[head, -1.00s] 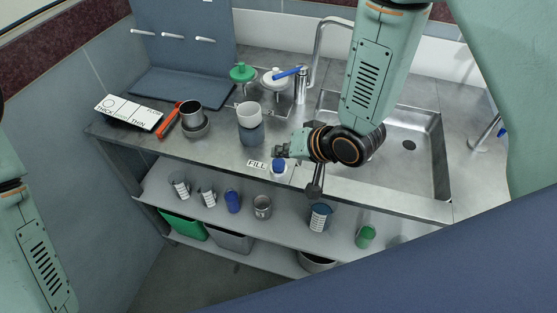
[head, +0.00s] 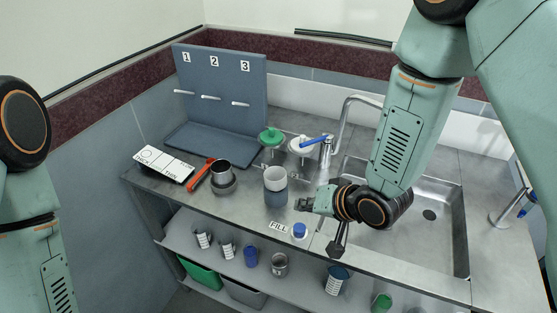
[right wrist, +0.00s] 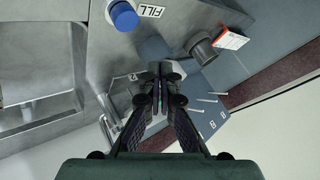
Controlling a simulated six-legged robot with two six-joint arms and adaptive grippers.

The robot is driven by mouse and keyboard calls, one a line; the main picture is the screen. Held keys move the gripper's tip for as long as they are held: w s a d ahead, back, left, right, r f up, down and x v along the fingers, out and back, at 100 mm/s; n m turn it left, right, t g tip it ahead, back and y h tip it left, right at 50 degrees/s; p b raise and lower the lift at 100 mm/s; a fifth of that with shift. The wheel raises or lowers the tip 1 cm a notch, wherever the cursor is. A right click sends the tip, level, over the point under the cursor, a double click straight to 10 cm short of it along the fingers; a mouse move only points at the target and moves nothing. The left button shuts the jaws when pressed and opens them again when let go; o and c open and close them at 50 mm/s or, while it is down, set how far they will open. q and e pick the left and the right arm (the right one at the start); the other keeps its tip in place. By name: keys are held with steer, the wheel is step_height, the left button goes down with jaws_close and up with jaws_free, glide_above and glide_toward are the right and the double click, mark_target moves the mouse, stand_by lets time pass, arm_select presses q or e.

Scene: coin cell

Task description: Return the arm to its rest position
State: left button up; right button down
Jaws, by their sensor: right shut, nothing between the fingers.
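My right arm reaches in from the upper right, over the sink side. My left arm shows at the left edge of the head view, but its gripper is out of the picture.
The blue-capped container (head: 299,231) stands by the FILL label (head: 278,227). The sink (head: 440,235) is at right. Several cups stand on the lower shelf (head: 305,282).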

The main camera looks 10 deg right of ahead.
steer(key=s+d+f+n+g+h, duration=0.1)
steer(key=s+d+f+g+h, duration=0.3)
steer(key=s, duration=0.6)
steer(key=s+d+f+g+y, duration=0.15)
steer(key=s+f, duration=0.35)
steer(key=s, duration=0.5)
steer(key=s+d+f+n+g+h, duration=0.1)
steer(key=s+d+f+g+h, duration=0.3)
steer(key=s, duration=0.7)
step_height(320, 180, down, 16)
steer(key=w+a+t+y+b, duration=0.1)
steer(key=b, duration=1.4)
steer(key=shift+a+t+y, duration=0.15)
steer(key=shift+t+y, duration=0.2)
